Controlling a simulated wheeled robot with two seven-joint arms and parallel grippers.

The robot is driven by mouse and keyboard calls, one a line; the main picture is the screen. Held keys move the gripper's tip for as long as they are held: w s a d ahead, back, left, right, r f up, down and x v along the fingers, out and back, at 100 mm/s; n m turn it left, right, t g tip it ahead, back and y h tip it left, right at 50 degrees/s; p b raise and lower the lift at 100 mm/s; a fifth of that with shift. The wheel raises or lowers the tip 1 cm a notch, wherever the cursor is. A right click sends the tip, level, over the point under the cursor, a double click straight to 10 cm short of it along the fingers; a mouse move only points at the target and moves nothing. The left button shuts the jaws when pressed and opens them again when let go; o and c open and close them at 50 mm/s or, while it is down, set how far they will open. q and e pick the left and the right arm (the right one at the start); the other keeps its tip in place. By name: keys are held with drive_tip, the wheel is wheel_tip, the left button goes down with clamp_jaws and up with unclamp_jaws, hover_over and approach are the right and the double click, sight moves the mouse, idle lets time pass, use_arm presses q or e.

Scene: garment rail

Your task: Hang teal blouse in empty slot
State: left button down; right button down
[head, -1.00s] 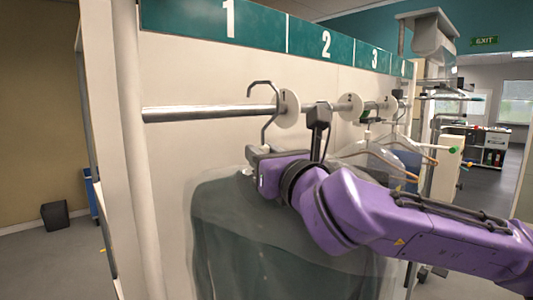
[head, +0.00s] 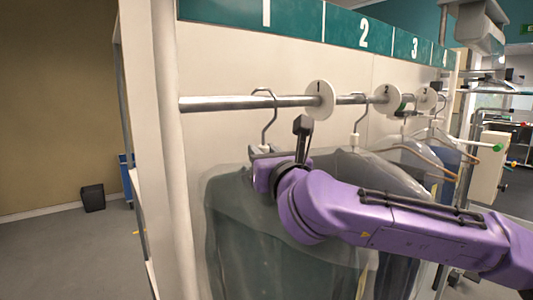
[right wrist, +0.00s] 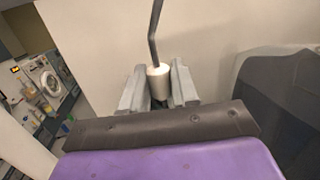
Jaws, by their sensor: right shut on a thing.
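The teal blouse (head: 250,240) hangs upright in a clear cover at the left end of the rail (head: 215,103). Its metal hook (head: 269,125) stands at the rail, left of the disc marked 1 (head: 320,100). The hook's top curves just over the bar; I cannot tell whether it touches. My right gripper (head: 266,154) is shut on the hanger's neck below the hook. In the right wrist view the jaws (right wrist: 157,90) close on the white neck (right wrist: 158,80), with the hook rod rising above. My left gripper is not in view.
Another covered garment (head: 375,175) hangs right of disc 1. Further discs (head: 386,100) divide the rail, with more hangers (head: 425,150) beyond. A numbered teal sign (head: 300,22) runs above. A white post (head: 168,150) stands at the rail's left end.

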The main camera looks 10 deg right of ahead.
drive_tip(key=c, duration=0.8)
unclamp_jaws()
drive_tip(key=shift+s, duration=0.1)
